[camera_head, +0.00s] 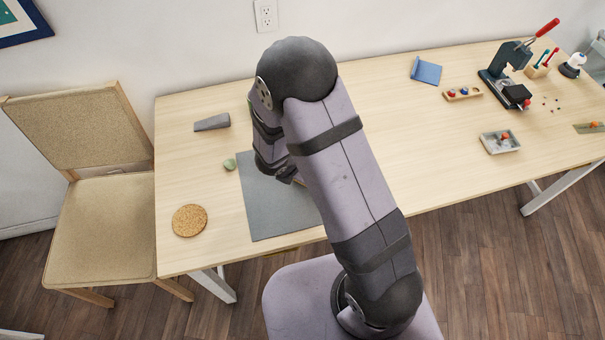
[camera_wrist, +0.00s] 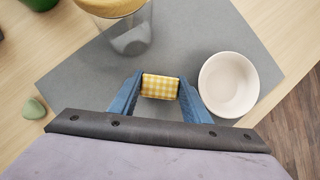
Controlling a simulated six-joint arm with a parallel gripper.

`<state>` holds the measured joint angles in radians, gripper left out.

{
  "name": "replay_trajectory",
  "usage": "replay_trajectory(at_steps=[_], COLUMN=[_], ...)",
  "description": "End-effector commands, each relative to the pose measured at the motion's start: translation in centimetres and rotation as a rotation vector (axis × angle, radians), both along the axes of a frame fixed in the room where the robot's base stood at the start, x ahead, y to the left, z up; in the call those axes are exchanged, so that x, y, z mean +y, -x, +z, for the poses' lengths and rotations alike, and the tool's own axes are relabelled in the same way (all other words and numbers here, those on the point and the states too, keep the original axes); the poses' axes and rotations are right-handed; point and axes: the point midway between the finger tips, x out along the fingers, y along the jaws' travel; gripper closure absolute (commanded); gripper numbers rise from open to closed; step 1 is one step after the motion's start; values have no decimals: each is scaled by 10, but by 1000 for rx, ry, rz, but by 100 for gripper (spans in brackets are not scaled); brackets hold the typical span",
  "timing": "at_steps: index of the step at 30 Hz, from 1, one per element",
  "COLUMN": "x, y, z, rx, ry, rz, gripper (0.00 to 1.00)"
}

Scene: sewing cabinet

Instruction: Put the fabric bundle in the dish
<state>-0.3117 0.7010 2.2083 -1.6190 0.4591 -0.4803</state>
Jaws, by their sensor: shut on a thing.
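The fabric bundle (camera_wrist: 160,87) is a small yellow and white checked block in the wrist view. My gripper (camera_wrist: 160,90) has its blue fingers shut on the bundle's two sides. The dish (camera_wrist: 229,84) is a round, empty, off-white bowl on the grey mat, just right of my right finger. I cannot tell how high the bundle is above the mat. In the head view my arm hides the gripper, the bundle and the dish.
A glass jar with a wooden lid (camera_wrist: 112,8) stands beyond my gripper on the grey mat (camera_head: 262,213). A green stone-like piece (camera_head: 230,164) lies left of the mat. A cork coaster (camera_head: 189,220) and a grey wedge (camera_head: 212,122) are on the table's left part.

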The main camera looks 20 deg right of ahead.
Motion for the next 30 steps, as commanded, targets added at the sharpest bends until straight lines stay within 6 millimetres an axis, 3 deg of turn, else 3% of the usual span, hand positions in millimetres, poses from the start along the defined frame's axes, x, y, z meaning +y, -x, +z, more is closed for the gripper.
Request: replay_trajectory(at_steps=[8,24,30], x=[0,0,0], y=[0,0,0], z=[6,85,99], rx=[-2,-3,0], ry=[0,-1,0], rz=[0,-1,-1], gripper=[81,81,81])
